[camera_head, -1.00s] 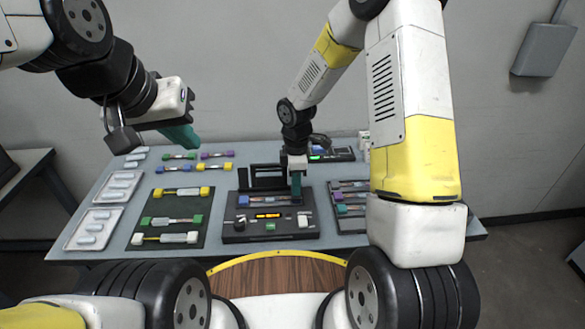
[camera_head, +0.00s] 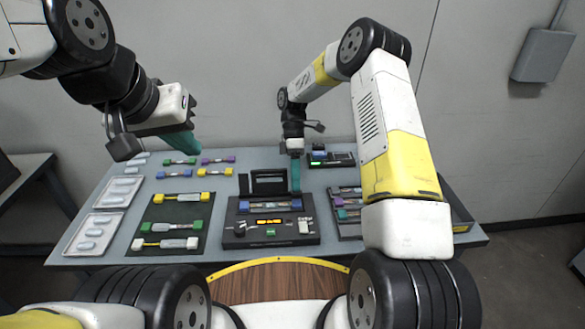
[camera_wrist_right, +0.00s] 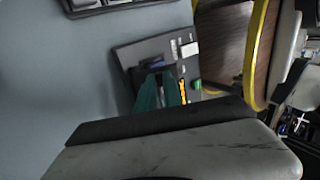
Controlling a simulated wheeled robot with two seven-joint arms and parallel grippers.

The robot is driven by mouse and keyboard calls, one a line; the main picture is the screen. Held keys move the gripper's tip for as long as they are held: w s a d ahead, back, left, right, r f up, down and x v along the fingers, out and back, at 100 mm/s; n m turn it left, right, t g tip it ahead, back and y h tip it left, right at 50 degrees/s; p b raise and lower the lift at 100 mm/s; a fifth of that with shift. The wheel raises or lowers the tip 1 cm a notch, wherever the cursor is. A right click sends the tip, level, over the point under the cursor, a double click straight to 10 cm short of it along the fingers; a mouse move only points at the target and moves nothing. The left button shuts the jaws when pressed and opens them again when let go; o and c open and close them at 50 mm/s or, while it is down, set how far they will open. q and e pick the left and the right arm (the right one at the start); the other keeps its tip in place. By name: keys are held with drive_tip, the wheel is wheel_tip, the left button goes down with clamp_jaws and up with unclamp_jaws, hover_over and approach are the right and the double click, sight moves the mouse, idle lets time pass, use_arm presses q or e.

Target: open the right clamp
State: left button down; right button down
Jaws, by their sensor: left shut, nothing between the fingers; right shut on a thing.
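The fusion splicer (camera_head: 240,235) is a dark box in the middle of the table, with an orange-lit display and an upright dark frame at its back. A strip with blue parts (camera_head: 258,207) lies across its top. My right gripper (camera_head: 296,188) points down at the right end of the splicer, its teal fingers shut on the right clamp, which they mostly hide. In the right wrist view the teal fingers (camera_wrist_right: 160,93) are over the splicer (camera_wrist_right: 150,48). My left gripper (camera_head: 184,142) is shut and empty, above the table's left back part.
A dark mat (camera_head: 181,217) with several fiber holders lies left of the splicer. White trays (camera_head: 92,232) lie at the left edge. A dark rack (camera_head: 346,224) stands to the right. A device with a green-lit screen (camera_head: 330,160) is behind.

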drive_tip(key=shift+w, duration=0.1)
idle(0.4)
drive_tip(key=c, duration=1.5)
unclamp_jaws()
drive_tip(key=shift+r, duration=0.1)
drive_tip(key=v, duration=0.7)
drive_tip(key=shift+w+r, duration=0.2)
drive_tip(key=shift+w, duration=0.15)
drive_tip(key=shift+o, duration=0.6)
